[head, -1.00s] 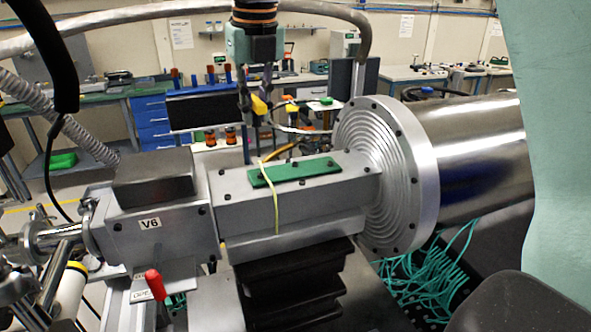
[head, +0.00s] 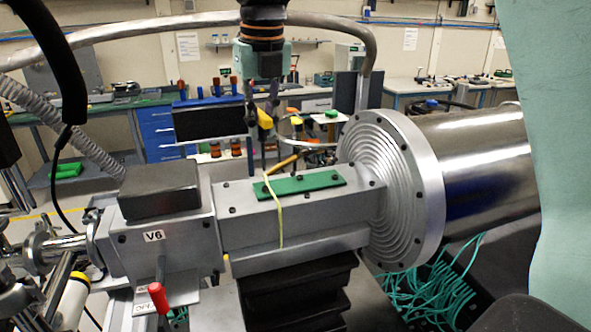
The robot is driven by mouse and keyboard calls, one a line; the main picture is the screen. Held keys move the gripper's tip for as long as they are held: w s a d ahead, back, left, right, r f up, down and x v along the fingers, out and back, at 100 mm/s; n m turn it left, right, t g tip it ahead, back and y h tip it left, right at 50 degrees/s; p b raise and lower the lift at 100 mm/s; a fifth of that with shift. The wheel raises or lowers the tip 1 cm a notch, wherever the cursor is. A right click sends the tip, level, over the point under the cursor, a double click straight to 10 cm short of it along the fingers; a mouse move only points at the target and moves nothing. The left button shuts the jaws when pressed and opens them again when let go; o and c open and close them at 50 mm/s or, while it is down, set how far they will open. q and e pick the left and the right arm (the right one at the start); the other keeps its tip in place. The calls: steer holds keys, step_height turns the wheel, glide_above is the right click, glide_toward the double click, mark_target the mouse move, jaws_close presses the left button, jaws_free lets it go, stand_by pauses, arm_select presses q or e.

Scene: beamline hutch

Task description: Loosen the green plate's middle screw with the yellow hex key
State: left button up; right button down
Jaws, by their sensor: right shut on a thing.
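The green plate (head: 312,184) lies on top of the long grey metal housing (head: 290,221), between the V6 box and the ringed flange. I cannot make out its middle screw. My right gripper (head: 261,117) comes down from the top, above and slightly left of the plate. It is shut on the yellow hex key (head: 265,119), whose yellow part shows between the dark fingers. The key's tip is hard to tell against the background, and I see no contact with the plate. My left gripper is not in view.
A thin yellow strip (head: 281,222) crosses the plate's left end and hangs down the housing front. The ringed flange (head: 427,190) rises at right. The V6 box (head: 160,191) with a dark block (head: 160,188) stands at left. Benches stand behind.

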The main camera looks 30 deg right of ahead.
steer(key=d+r+m+h, duration=0.1)
steer(key=d+r+m, duration=0.2)
steer(key=d+m, duration=0.45)
step_height(320, 180, down, 6)
steer(key=m+g, duration=0.1)
steer(key=m, duration=0.4)
steer(key=shift+w+d+h, duration=0.15)
steer(key=shift+d+h, duration=0.15)
stand_by(0.5)
steer(key=shift+d+f, duration=0.1)
steer(key=shift+d, duration=0.05)
